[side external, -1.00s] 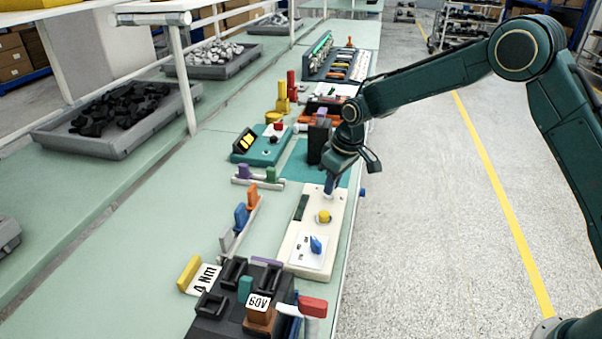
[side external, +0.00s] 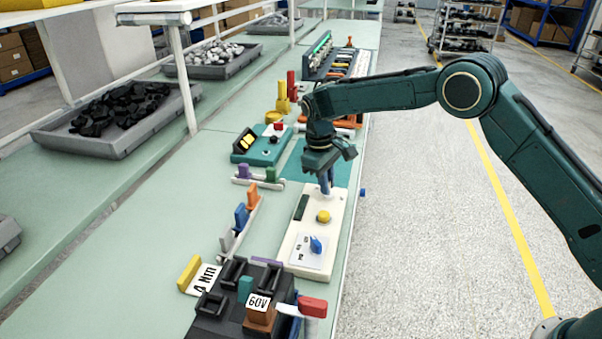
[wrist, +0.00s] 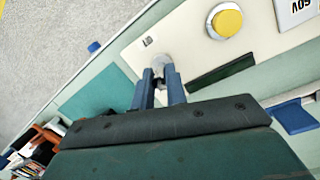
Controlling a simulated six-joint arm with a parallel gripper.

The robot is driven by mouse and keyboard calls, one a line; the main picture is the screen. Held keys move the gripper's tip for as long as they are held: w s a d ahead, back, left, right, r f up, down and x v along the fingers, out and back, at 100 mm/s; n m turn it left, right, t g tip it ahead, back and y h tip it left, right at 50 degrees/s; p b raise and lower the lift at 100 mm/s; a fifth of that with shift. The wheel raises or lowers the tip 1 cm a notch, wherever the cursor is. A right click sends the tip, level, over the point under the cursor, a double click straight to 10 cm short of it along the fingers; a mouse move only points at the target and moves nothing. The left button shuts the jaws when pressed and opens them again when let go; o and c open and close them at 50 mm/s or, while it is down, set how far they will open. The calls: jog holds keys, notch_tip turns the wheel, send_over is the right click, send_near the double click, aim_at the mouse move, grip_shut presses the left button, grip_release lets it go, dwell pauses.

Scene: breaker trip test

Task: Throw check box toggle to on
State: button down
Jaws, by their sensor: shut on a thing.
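The check box (side external: 302,234) is a long cream panel near the bench's right edge. It bears a yellow button (side external: 323,216), a dark slot (side external: 301,207) and a blue knob (side external: 316,244) on a white plate. My gripper (side external: 327,191) is at the panel's far end, its blue fingers pointing down. In the wrist view, my gripper (wrist: 158,84) is shut on the toggle, whose pale round base (wrist: 166,62) shows at the fingertips. The fingers hide most of the toggle, so its on or off position cannot be read.
A teal mat (side external: 341,174) lies behind the panel, and a teal box (side external: 262,147) stands beyond to the left. A black block with a 60V label (side external: 258,302) is at the front. Coloured clips (side external: 241,216) lie left of the panel.

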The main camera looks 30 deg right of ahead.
jog(key=shift+w+a+g+h, duration=0.1)
jog(key=shift+a+g+h, duration=0.2)
jog(key=shift+g+h, duration=0.1)
dwell(0.5)
jog(key=c, duration=1.4)
grip_release()
jog(key=shift+c, duration=0.2)
jog(key=shift+d, duration=0.1)
jog(key=shift+d, duration=0.1)
jog(key=shift+s+d+t+y, duration=0.2)
jog(key=shift+t+y, duration=0.3)
